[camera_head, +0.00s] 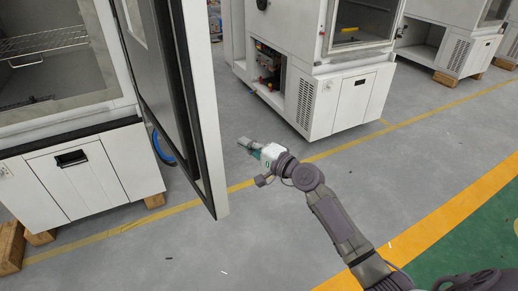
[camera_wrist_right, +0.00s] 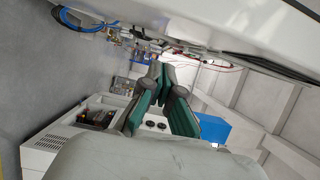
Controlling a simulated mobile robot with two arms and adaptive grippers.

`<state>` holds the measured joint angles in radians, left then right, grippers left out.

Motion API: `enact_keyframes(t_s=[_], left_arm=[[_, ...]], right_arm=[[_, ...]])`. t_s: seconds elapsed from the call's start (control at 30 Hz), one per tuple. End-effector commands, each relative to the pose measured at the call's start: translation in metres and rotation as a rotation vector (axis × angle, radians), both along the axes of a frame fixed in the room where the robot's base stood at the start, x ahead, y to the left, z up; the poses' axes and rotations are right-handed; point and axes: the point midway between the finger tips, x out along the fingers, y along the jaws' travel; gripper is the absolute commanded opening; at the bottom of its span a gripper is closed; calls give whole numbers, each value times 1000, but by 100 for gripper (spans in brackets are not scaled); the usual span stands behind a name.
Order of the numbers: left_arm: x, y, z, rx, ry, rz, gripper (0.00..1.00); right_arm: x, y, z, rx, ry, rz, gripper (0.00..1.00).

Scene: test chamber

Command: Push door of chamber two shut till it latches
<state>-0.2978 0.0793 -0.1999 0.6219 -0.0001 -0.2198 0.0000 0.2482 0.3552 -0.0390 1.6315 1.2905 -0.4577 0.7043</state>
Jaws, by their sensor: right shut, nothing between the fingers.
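The chamber door (camera_head: 203,112) stands wide open in the head view, its dark gasketed inner side and white free edge showing. It belongs to the white chamber (camera_head: 62,114) at the left, whose interior with a wire rack is exposed. No number is readable, so I cannot tell if this is chamber two. My right gripper (camera_head: 244,143) is to the right of the door, with a visible gap in the picture. In the right wrist view its green-padded fingers (camera_wrist_right: 160,75) are together and empty. My left gripper is out of view. The door's outer face is hidden in the head view.
A second white chamber (camera_head: 345,95) with an open lower bay stands behind, and another (camera_head: 462,42) is at the upper right. A blue hose (camera_head: 160,148) lies behind the door.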

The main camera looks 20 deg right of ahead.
Motion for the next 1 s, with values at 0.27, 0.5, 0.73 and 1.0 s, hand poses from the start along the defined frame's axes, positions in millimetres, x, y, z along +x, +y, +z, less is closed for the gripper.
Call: enact_keyframes(t_s=[0.27, 0.5, 0.73, 1.0], left_arm=[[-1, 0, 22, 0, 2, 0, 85], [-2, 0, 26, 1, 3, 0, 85], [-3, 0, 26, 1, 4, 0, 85], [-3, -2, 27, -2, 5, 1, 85]], right_arm=[[13, 35, 3, 1, 3, 2, 0], [10, 47, 0, 0, 1, -1, 0], [10, 47, -1, -1, 1, -1, 0], [10, 52, -1, 1, 2, -5, 0]])
